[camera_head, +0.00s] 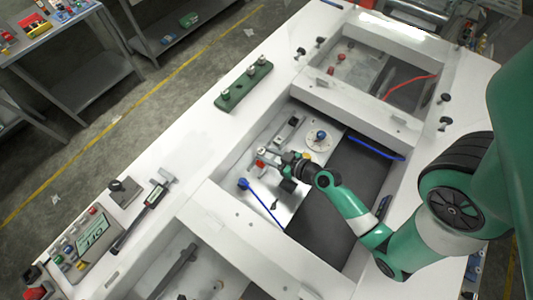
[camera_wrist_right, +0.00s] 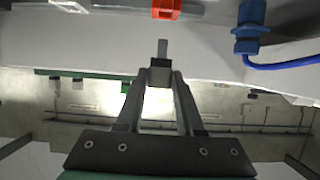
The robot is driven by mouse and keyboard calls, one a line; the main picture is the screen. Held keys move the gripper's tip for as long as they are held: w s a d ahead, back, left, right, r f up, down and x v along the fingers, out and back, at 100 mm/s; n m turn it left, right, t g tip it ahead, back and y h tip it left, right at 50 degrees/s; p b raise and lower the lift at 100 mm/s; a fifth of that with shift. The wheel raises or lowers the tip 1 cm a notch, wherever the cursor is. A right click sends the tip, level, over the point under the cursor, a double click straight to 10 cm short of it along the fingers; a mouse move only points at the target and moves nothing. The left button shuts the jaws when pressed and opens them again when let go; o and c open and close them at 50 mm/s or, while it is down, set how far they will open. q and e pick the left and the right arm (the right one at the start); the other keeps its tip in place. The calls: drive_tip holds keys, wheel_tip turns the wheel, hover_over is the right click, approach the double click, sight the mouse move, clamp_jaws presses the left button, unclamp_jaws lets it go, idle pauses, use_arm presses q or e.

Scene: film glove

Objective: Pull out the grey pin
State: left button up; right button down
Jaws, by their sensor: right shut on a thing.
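My right gripper (camera_head: 283,162) reaches from the right into the middle recess of the white bench. In the right wrist view its two fingers (camera_wrist_right: 160,76) come together on a small grey pin (camera_wrist_right: 162,48), which sticks out past the fingertips. The wrist view cannot tell me whether the pin is still seated in something. In the head view the pin is too small and too close to the gripper to make out. My left gripper is not in view.
Close to the gripper are a red part (camera_head: 260,164) and a blue plug (camera_head: 243,184) with a blue cable. A round white dial with a blue knob (camera_head: 320,136) stands just behind. White frame walls (camera_head: 240,215) border the recess. A green block (camera_head: 243,85) lies on the bench.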

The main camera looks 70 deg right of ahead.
drive_tip(key=shift+r, duration=0.1)
wheel_tip(320, 180, up, 3)
drive_tip(key=shift+f+p, duration=0.1)
drive_tip(key=shift+p, duration=1.1)
